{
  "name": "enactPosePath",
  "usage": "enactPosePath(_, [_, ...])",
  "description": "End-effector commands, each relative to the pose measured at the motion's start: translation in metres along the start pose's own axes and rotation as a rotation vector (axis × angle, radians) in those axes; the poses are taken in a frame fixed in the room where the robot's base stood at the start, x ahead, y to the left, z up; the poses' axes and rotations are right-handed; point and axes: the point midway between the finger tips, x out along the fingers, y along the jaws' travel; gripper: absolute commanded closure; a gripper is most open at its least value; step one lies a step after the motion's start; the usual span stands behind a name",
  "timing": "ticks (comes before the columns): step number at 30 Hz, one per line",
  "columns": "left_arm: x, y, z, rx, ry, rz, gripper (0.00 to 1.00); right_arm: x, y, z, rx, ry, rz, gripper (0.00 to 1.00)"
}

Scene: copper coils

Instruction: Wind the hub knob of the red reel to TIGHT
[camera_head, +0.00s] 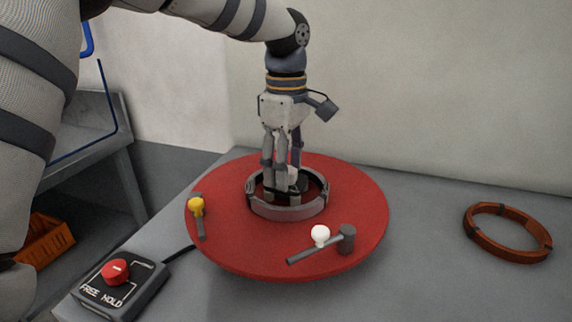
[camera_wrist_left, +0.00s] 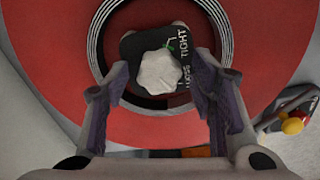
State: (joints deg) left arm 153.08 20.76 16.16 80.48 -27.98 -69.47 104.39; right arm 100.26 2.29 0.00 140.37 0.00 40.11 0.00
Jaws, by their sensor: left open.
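The red reel (camera_head: 350,205) lies flat on the grey bench, with a grey ring (camera_head: 290,209) around its hub. In the left wrist view, the pale lobed hub knob (camera_wrist_left: 160,73) sits on a dark plate (camera_wrist_left: 133,46) lettered TIGHT and LOOSE. A small green mark shows at the knob's upper edge, near the TIGHT end. My left gripper (camera_head: 284,188) points down into the ring. It is open, with one finger on each side of the knob in the wrist view; I cannot tell whether they touch it. The fingers hide the knob in the head view. My right gripper is not in view.
A yellow-topped lever (camera_head: 196,207) and a dark lever (camera_head: 347,239) with a white knob (camera_head: 320,235) sit on the reel. A FREE/HOLD switch box (camera_head: 137,290) stands front left. A copper coil (camera_head: 507,249) lies right. An orange crate (camera_head: 45,243) is lower left.

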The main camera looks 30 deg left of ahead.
Motion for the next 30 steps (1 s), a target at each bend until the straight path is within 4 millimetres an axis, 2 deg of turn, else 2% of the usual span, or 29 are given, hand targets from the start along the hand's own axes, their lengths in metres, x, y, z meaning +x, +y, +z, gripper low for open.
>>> enactPosePath(4, [-0.0003,0.0000,-0.0001,0.000,0.000,0.000,0.49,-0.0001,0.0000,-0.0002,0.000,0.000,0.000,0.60])
enactPosePath(5, [-0.0003,0.0000,-0.0001,0.000,0.000,0.000,0.54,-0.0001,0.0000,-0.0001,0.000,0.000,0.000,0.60])
enactPosePath(9, [-0.0004,0.0000,-0.0002,0.000,0.000,0.000,0.85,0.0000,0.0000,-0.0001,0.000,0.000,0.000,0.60])
enactPosePath(11, [-0.0004,0.0000,-0.0002,0.000,0.000,0.000,0.97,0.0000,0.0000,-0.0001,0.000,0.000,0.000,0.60])
enactPosePath(22, [-0.0012,0.0000,-0.0009,0.048,0.002,0.000,0.97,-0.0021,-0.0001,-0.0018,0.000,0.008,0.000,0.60])
enactPosePath(30, [-0.0019,0.0000,-0.0009,0.238,0.003,-0.001,0.97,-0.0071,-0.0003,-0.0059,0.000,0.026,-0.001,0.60])
